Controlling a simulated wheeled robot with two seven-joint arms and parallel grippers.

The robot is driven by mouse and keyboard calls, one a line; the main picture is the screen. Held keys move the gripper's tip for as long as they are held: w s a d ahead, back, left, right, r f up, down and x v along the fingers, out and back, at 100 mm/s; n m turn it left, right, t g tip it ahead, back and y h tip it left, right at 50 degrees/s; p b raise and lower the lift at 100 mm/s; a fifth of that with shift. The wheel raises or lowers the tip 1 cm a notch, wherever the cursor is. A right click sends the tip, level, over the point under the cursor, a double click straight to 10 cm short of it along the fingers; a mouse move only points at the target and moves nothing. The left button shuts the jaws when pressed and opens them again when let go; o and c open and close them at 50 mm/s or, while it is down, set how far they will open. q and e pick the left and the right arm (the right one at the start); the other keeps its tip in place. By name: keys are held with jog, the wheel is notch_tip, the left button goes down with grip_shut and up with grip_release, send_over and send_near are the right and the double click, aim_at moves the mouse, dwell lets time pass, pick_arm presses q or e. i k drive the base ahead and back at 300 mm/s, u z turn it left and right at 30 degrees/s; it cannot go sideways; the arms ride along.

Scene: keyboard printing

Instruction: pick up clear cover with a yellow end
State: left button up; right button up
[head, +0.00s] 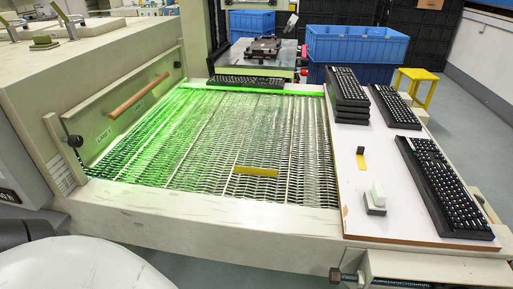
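A yellow strip (256,170) lies on the metal mesh conveyor, near its front edge and right of the middle. It looks like the yellow end of the clear cover; the clear part cannot be made out against the mesh. A smaller yellow piece with a dark block (361,158) is on the white board at the right. Neither of my grippers is in view.
The mesh conveyor (180,150) has a raised front rail (200,212). A keyboard (246,82) lies at its far end. Blue crates (355,45) stand behind.

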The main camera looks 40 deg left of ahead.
aim_at(259, 153)
jog(key=z, duration=0.05)
jog(key=k, duration=0.8)
jog(key=u, duration=0.7)
jog(key=i, duration=0.7)
jog(key=u, duration=0.5)
